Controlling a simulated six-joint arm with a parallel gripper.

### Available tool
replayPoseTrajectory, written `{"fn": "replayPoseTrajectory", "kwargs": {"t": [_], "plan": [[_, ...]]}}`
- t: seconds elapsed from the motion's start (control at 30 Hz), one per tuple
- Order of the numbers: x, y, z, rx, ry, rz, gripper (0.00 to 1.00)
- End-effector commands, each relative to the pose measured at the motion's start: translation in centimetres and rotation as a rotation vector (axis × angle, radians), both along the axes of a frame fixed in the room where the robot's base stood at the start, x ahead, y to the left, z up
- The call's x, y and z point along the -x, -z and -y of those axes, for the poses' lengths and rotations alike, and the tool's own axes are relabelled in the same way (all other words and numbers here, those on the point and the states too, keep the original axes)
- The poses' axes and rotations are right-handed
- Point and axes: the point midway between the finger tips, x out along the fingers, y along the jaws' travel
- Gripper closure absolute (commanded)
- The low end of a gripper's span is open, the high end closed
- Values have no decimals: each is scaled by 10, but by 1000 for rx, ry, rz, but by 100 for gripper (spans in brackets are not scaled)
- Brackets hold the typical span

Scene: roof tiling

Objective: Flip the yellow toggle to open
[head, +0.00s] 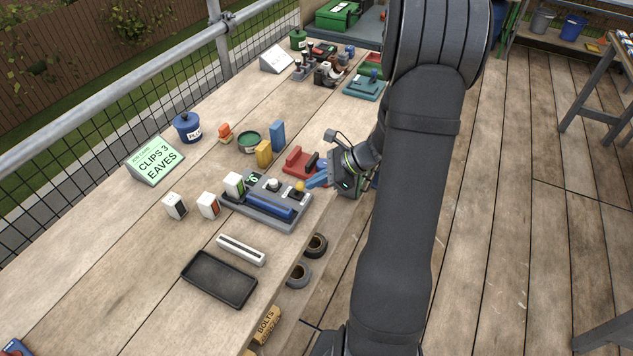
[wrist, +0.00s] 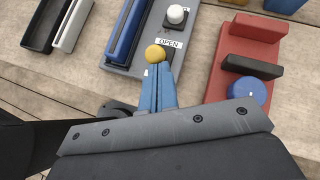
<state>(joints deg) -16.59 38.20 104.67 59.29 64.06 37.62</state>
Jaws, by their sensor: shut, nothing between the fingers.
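The yellow toggle (wrist: 155,54) has a round yellow knob and sits on a grey panel (wrist: 119,67), just below an OPEN label (wrist: 169,43) in the wrist view. In the head view the yellow knob (head: 300,186) is at the right end of the grey panel (head: 232,200). My gripper (wrist: 158,68) has blue fingers closed together with nothing between them. Its fingertips are right at the near side of the yellow knob; whether they touch it I cannot tell. In the head view my gripper (head: 311,182) reaches in from the right. The toggle's lever under the knob is mostly hidden.
The panel also carries a white knob (wrist: 176,14) and a blue bar (wrist: 128,30). A red block fixture (wrist: 232,62) with a blue knob (wrist: 247,92) stands close on the right in the wrist view. A black tray (head: 219,279) lies on the bench nearby.

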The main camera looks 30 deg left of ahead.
Motion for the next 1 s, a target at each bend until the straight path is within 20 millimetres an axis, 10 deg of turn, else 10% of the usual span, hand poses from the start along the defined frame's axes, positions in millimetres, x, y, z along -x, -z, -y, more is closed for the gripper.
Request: {"fn": "replayPoseTrajectory", "kwargs": {"t": [1.0], "plan": [[0, -17, -36, 533, 1, -1, 100]]}}
